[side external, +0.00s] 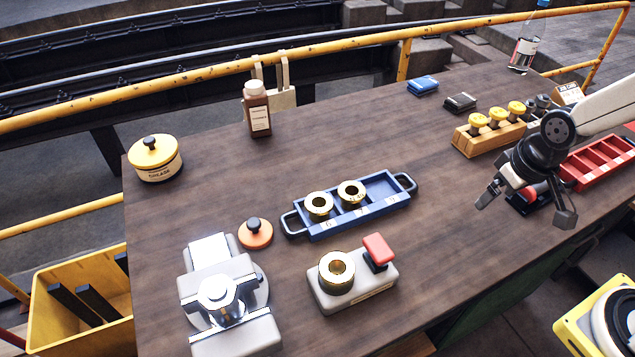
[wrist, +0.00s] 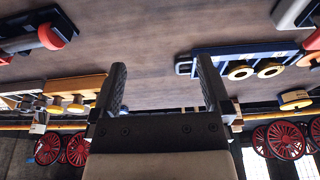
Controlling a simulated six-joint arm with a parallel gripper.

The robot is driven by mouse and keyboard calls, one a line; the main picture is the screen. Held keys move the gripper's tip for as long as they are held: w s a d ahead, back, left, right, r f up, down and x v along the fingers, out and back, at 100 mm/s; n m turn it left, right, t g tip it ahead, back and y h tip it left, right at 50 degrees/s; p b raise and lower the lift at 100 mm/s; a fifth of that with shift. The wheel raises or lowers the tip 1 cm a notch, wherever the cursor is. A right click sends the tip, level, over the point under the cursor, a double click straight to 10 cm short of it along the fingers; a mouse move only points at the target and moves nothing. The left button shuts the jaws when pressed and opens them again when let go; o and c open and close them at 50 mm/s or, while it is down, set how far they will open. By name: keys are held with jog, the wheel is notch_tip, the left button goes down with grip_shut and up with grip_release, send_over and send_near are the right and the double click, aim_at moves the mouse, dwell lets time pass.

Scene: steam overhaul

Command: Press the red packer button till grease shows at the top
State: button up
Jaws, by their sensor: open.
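The packer is a grey block (side external: 340,290) at the front of the bench in the side view. Its red button (side external: 378,250) stands up at the back right of the block. A brass ring (side external: 336,270) sits on the packer, left of the button; I cannot make out grease at its top. My gripper (side external: 525,205) is open and empty, well to the right of the packer and apart from it. Its two fingers also show in the wrist view (wrist: 163,88), with nothing between them. The packer is not clearly identifiable in the wrist view.
A blue tray (side external: 372,212) with two brass rings lies behind the packer. An orange knobbed lid (side external: 255,233) and grey vise (side external: 235,335) stand left. A wooden block (side external: 487,138) with yellow-topped pieces and a red tray (side external: 600,160) are near my arm. Bench between gripper and packer looks clear.

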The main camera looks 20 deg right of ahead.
grip_shut()
dwell(1.5)
